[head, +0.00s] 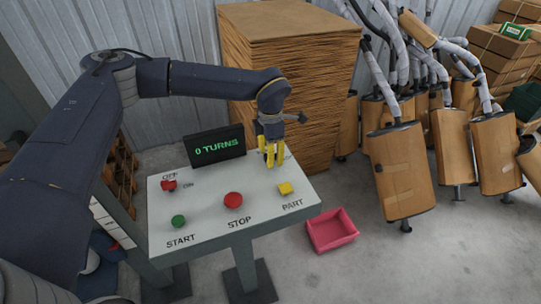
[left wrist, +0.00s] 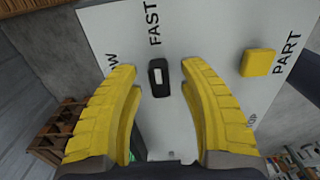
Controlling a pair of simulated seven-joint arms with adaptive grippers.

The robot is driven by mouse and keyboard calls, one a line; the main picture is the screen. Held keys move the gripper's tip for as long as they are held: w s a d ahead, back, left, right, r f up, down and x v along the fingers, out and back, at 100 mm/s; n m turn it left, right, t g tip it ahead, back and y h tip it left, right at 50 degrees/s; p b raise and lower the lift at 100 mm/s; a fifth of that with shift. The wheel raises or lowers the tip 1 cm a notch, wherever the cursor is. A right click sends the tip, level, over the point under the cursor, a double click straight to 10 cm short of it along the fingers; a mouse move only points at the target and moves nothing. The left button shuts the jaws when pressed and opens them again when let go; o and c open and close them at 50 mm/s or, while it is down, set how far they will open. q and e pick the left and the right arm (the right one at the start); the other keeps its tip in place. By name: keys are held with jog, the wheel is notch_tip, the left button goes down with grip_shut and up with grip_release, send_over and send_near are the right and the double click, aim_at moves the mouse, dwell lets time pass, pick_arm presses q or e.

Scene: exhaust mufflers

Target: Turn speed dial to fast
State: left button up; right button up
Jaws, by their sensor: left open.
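The speed dial (left wrist: 159,78) is a small black knob with a pale mark, seen in the left wrist view on the white panel. The label FAST (left wrist: 153,22) is beside it, and the end of another label, a W (left wrist: 112,61), shows to its left. My left gripper (head: 270,161) is open at the panel's far right corner in the head view. Its yellow fingers appear on either side of the dial in the left wrist view, with gaps to both. Whether the fingertips are down at the dial's height is hard to tell. The fingers hide the dial in the head view. My right gripper is not in view.
The control panel (head: 208,229) carries a red switch (head: 168,185), a green START button (head: 178,221), a red STOP button (head: 233,200) and a yellow PART button (head: 286,188). A display (head: 216,147) reads 0 TURNS. A cardboard stack (head: 290,80) stands close behind; a pink bin (head: 332,231) sits right.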

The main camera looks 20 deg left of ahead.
pick_arm(q)
notch_tip(320, 180, up, 12)
jog(key=shift+f, duration=0.15)
dwell(0.3)
dwell(0.4)
